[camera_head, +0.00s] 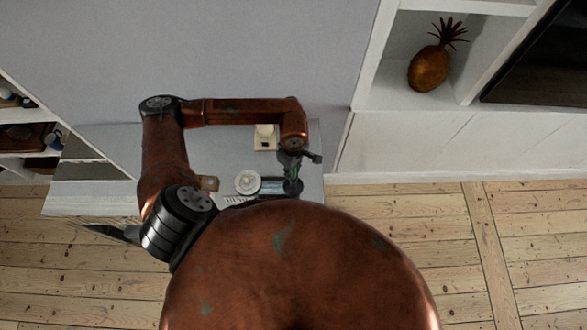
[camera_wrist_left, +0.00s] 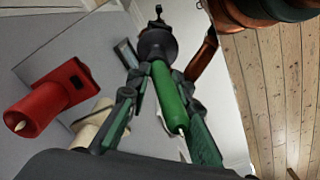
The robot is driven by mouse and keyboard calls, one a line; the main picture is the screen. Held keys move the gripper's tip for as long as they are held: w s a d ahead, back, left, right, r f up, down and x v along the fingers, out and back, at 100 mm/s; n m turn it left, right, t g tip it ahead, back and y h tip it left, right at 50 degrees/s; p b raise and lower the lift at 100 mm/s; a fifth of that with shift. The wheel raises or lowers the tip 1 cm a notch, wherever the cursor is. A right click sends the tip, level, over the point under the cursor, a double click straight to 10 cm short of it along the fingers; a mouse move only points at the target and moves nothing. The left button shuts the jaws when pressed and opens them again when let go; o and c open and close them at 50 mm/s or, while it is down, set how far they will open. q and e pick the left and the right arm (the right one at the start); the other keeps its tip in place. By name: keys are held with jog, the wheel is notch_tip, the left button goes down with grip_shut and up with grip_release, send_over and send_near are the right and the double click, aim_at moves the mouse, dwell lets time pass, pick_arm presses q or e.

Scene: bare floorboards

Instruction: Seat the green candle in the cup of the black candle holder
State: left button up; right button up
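The green candle (camera_wrist_left: 170,95) stands in line with the dark cup of the black candle holder (camera_wrist_left: 157,45) in the left wrist view. Its wick end is toward the camera and its far end meets the cup. How deep it sits in the cup is hidden. My left gripper (camera_wrist_left: 162,88) has one finger on each side of the candle. The fingers look apart, with a gap on the left side; contact on the right is unclear. In the head view, my left gripper (camera_head: 292,172) is over the right part of the table, with a bit of green showing. My right gripper is out of view.
A red candle in a red holder (camera_wrist_left: 55,95) and a cream holder (camera_wrist_left: 95,120) are beside the gripper. A white round dish (camera_head: 247,182) is on the table left of the gripper. A shelf with a pineapple ornament (camera_head: 430,70) is at the right.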

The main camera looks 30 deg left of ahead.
pick_arm(q)
jog(key=shift+o, duration=1.4)
jog(key=shift+w+r, duration=0.1)
jog(key=shift+w, duration=0.05)
jog(key=shift+r, duration=0.15)
jog(key=shift+r, duration=0.2)
notch_tip(320, 180, up, 12)
jog(key=b, duration=0.2)
jog(key=shift+f, duration=0.2)
jog(key=shift+d, duration=0.1)
